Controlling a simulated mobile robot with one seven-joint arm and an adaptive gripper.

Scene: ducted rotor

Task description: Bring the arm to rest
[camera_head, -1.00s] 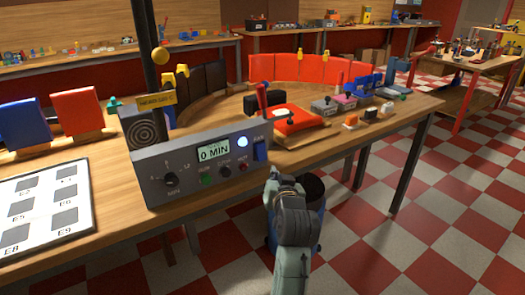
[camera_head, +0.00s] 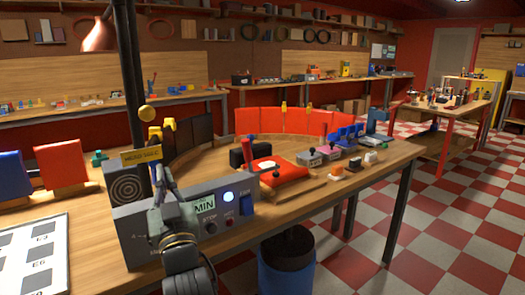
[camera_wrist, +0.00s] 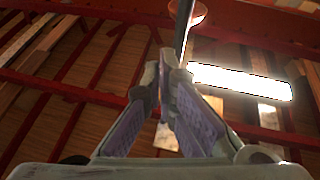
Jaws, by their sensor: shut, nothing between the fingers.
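My arm rises from the lower edge of the head view, in front of the grey control box (camera_head: 128,215). My gripper (camera_head: 160,172) points upward before the left part of that box, hiding its dial and part of its display. In the wrist view my gripper (camera_wrist: 168,56) has its two fingers drawn together at the tips, shut and empty. Beyond the fingers are the red-beamed ceiling, a bright lamp (camera_wrist: 240,82) and a dark post with a copper lamp shade.
A dark post (camera_head: 130,90) stands just behind my gripper. The wooden bench (camera_head: 330,190) carries a red device (camera_head: 270,182) and several small parts. A blue bin (camera_head: 287,268) stands below its front edge. The checkered floor (camera_head: 450,235) at right is clear.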

